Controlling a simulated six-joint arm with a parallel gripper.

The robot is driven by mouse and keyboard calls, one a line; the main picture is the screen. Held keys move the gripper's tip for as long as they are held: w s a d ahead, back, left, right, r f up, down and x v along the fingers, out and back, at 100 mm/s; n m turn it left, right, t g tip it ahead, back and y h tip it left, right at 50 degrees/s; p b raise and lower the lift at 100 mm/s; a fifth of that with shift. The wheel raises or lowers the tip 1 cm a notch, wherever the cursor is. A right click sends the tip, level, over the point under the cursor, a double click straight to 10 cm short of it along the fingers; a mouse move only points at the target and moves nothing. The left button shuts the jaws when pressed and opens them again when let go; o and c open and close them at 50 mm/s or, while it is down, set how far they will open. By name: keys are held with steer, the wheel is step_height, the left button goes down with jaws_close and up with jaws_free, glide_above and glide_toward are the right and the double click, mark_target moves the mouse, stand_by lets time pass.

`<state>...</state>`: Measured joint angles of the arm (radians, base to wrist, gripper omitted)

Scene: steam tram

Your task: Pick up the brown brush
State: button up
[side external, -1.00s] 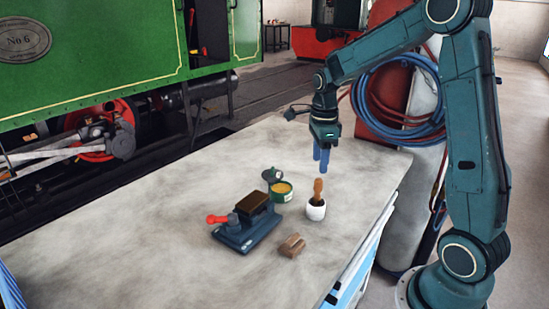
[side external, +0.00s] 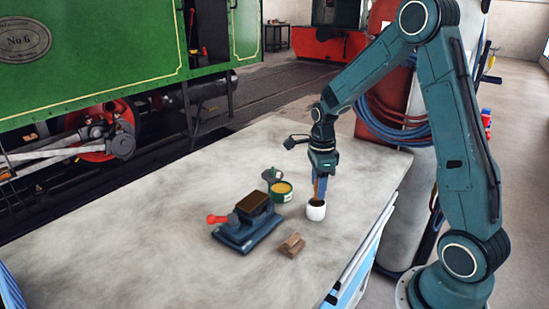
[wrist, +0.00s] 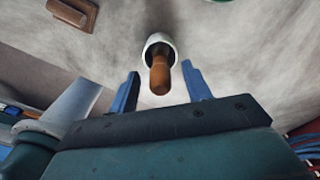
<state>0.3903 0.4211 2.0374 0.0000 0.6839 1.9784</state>
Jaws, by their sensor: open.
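The brown brush (wrist: 159,76) stands handle up in a white cup (wrist: 157,39). The cup also shows on the table in the side view (side external: 316,211), with the brush handle (side external: 316,188) rising from it. My gripper (side external: 320,190) is above the cup, its blue fingers pointing down at the level of the handle. In the wrist view, the open fingers of my gripper (wrist: 162,82) lie on either side of the handle, with a gap on both sides. The bristles are hidden inside the cup.
A blue device with a red knob (side external: 247,233) stands left of the cup. An open green tin (side external: 281,192) is just behind, and a small brown block (side external: 291,245) lies in front. The table (side external: 130,235) is clear at left.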

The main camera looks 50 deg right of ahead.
steer(key=shift+f, duration=1.1)
steer(key=shift+c, duration=0.2)
jaws_close()
